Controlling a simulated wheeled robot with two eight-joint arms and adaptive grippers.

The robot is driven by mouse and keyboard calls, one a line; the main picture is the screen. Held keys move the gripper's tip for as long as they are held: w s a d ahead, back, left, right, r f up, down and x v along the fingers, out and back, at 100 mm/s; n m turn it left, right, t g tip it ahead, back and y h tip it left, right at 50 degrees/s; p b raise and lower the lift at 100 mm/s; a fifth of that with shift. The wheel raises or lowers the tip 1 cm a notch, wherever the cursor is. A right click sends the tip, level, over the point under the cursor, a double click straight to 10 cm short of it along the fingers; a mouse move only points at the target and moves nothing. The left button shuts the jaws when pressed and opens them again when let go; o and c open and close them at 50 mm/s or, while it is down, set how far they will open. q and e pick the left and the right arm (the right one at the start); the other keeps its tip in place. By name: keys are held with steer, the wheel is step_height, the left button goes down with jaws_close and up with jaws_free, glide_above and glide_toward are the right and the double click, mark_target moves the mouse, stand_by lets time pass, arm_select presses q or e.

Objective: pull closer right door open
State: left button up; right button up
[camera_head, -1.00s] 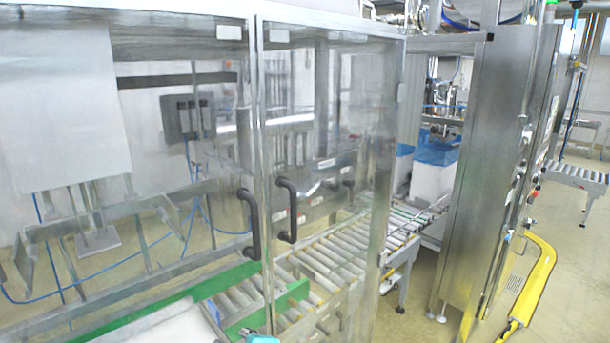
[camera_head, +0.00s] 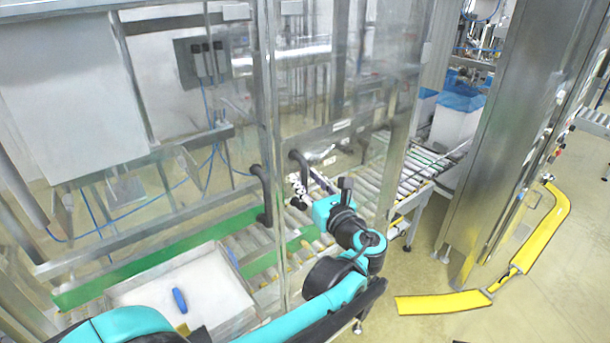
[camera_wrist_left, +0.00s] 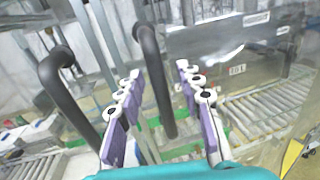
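The right door (camera_head: 345,120) is a clear panel in a metal frame and looks closed beside the left door. Its black handle (camera_head: 299,168) is upright near the left edge of the panel; it also shows in the left wrist view (camera_wrist_left: 155,80). My left gripper (camera_head: 298,188) is at this handle, its arm rising from below. In the left wrist view my left gripper (camera_wrist_left: 158,72) is open, with the handle seen between its two purple-and-white fingers. I cannot tell whether they touch it. My right gripper is not in view.
The left door's black handle (camera_head: 262,192) stands close to the left of my gripper. Behind the doors are a roller conveyor (camera_head: 340,195) and a green rail (camera_head: 160,260). A metal cabinet (camera_head: 490,130) and a yellow barrier (camera_head: 530,240) stand to the right, with open floor before them.

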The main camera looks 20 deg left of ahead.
arm_select(q)
steer(key=shift+w+a, duration=0.35)
steer(key=shift+a, duration=0.1)
jaws_close()
steer(key=shift+d, duration=0.15)
